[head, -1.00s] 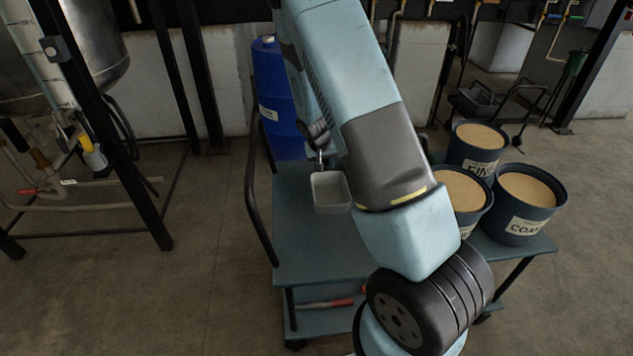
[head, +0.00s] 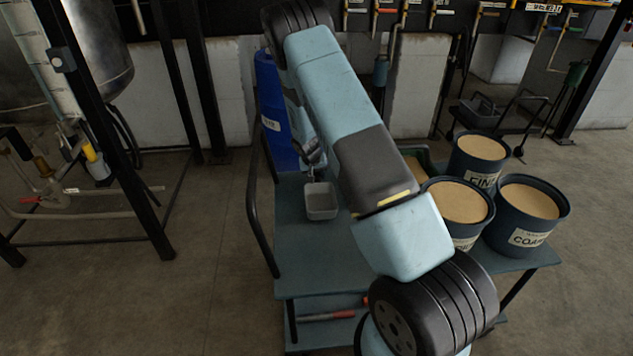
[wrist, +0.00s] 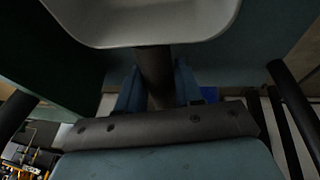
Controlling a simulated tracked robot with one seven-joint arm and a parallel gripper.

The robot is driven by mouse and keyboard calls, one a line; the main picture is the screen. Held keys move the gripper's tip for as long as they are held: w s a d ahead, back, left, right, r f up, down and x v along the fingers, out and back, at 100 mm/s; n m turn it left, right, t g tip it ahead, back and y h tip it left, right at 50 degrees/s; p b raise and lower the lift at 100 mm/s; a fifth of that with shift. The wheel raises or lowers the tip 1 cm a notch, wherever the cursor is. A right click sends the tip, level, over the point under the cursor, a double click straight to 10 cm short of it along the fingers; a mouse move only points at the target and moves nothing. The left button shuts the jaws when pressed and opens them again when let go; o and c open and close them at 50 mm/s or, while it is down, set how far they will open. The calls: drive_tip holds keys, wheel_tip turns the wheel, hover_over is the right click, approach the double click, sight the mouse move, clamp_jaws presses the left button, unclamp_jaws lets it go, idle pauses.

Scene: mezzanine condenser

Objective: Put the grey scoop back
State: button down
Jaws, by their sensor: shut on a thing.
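The grey scoop (head: 321,203) is at the far left part of the blue-grey cart top (head: 305,262) in the head view, its open bowl facing up. I cannot tell whether it touches the cart. In the wrist view the scoop's pale bowl (wrist: 150,22) fills the top, and its dark handle runs down between the fingers of my gripper (wrist: 158,88). My gripper is shut on that handle. In the head view my arm hides most of the gripper.
Several dark buckets of tan material, one marked COA (head: 527,214), stand on the cart's right. A green-edged container (head: 416,164) shows partly behind my arm. The cart's left front top is clear.

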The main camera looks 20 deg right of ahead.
wheel_tip(320, 180, down, 3)
drive_tip(key=shift+s+r, duration=0.1)
drive_tip(key=c, duration=0.7)
unclamp_jaws()
drive_tip(key=shift+c, duration=0.2)
drive_tip(key=shift+r, duration=0.1)
